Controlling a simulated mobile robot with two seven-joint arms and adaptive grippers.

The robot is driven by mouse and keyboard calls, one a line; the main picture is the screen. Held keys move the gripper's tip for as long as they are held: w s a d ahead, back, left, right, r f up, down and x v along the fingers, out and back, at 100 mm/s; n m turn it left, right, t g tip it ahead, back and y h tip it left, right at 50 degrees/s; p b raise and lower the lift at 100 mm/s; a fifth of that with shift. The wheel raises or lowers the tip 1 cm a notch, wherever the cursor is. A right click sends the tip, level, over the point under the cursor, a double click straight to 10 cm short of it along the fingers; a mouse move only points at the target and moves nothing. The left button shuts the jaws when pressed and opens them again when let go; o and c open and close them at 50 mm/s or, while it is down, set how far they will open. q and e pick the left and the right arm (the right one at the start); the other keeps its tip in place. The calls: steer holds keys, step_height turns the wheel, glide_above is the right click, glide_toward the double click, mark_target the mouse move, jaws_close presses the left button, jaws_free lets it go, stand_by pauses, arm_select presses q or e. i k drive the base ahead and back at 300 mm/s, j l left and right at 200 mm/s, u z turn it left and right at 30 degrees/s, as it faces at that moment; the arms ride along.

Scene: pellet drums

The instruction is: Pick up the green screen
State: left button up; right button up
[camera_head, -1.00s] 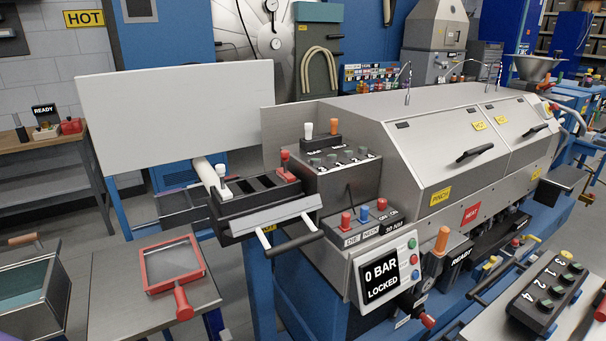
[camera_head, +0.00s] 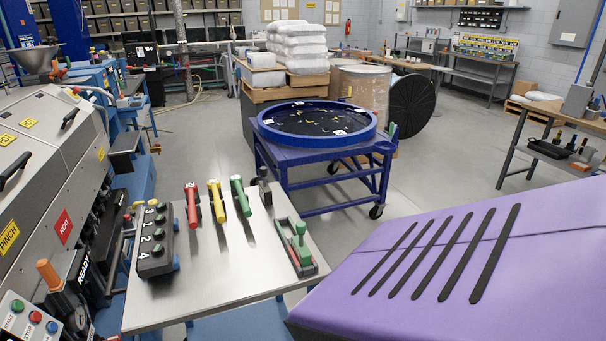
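A green-handled tool (camera_head: 240,196) lies on the pale metal bench top (camera_head: 215,285), at the right of a row of three. A yellow one (camera_head: 216,201) and a red one (camera_head: 192,205) are to its left. I cannot tell whether these carry a screen. A second green item, a small fixture with an upright green knob (camera_head: 300,247) on a dark base, sits near the bench's right edge. No gripper is in view.
A black numbered button box (camera_head: 154,243) sits at the bench's left. The grey machine (camera_head: 45,130) is beyond it. A purple surface with black slots (camera_head: 450,260) fills the lower right.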

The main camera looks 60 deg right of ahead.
mark_target(304, 256)
steer(key=z, duration=1.85)
steer(key=u, duration=3)
steer(key=z, duration=3)
steer(key=i+j, duration=0.05)
